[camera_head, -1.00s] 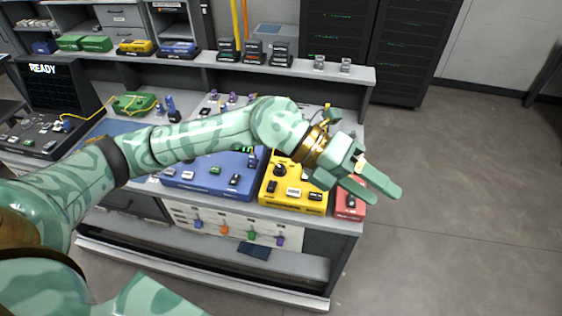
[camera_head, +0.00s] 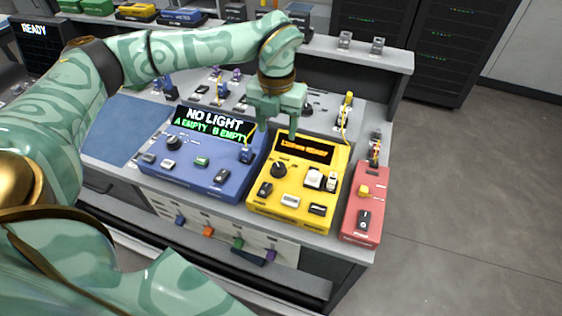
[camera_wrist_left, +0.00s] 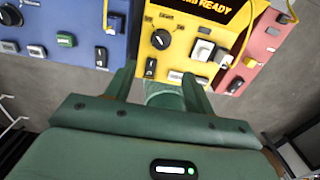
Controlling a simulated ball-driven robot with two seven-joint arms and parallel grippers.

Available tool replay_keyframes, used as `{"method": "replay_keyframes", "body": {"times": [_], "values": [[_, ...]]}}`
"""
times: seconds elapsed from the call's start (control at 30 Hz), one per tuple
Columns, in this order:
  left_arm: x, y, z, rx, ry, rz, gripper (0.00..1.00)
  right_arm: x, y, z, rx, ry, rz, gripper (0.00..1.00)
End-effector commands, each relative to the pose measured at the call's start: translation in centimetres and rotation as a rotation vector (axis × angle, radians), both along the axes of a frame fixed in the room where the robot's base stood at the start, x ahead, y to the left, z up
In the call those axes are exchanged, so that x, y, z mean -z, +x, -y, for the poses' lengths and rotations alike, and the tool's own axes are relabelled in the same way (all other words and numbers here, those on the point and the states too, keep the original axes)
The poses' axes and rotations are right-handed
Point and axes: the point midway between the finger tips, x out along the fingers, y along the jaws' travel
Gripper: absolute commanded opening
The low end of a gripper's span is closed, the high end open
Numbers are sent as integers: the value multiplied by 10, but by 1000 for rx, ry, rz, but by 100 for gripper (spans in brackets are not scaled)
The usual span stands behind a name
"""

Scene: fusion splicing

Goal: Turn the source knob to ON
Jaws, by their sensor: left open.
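The yellow unit (camera_head: 259,202) has a black round knob (camera_head: 279,170) with a pale pointer mark. The knob also shows in the left wrist view (camera_wrist_left: 160,39). The blue unit (camera_head: 211,184) has another black knob (camera_head: 173,142), and the red unit (camera_head: 351,234) has a black control (camera_head: 364,218) with a white mark. No readable label tells which is the source knob. My left gripper (camera_head: 278,130) is open and empty, fingers pointing down over the back of the yellow unit, apart from its knob. My right gripper is not in view.
The blue unit's screen (camera_head: 210,125) reads NO LIGHT, A EMPTY, B EMPTY. White, black and grey buttons crowd the yellow panel near its knob. A yellow cable fitting (camera_head: 345,108) stands behind. A raised shelf (camera_head: 393,60) edges the bench; open floor lies right.

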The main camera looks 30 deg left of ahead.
Motion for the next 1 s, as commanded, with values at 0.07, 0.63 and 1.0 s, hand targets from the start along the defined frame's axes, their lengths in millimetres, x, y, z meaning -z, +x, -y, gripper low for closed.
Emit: {"method": "replay_keyframes", "body": {"times": [0.07,0.63,1.0], "values": [[27,-1,0,0,-1,-8,54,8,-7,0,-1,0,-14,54],[126,0,1,1,-2,-3,54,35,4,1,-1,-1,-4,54],[127,0,1,2,-1,-1,34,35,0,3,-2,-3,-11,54]]}}
